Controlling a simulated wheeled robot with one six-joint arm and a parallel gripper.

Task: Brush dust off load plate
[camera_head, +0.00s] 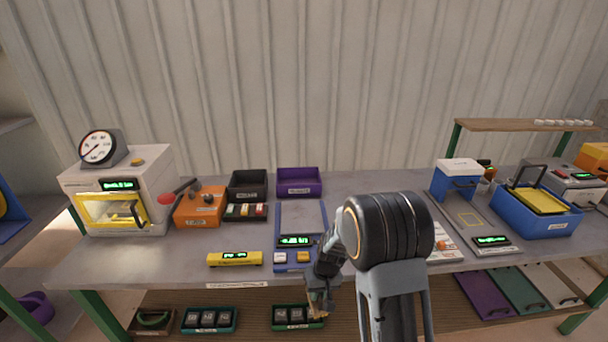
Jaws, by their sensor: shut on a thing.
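A blue scale-like unit (281,266) stands at the table's front middle, with a green display and two buttons. Behind it lies a flat grey plate (302,216) in a blue frame, which looks like the load plate; any dust on it is too small to tell. My gripper (317,301) is low, in front of the table's front edge and right of the scale's buttons. It is shut on a small tan thing (319,312), which looks like the brush and is partly hidden by the fingers. My arm hides part of the table right of the plate.
Behind the plate are a purple bin (299,182) and a black bin (248,184). A yellow device (235,259) lies left of the scale. A blue crate (537,212) is at right. Green trays (209,319) sit on the lower shelf.

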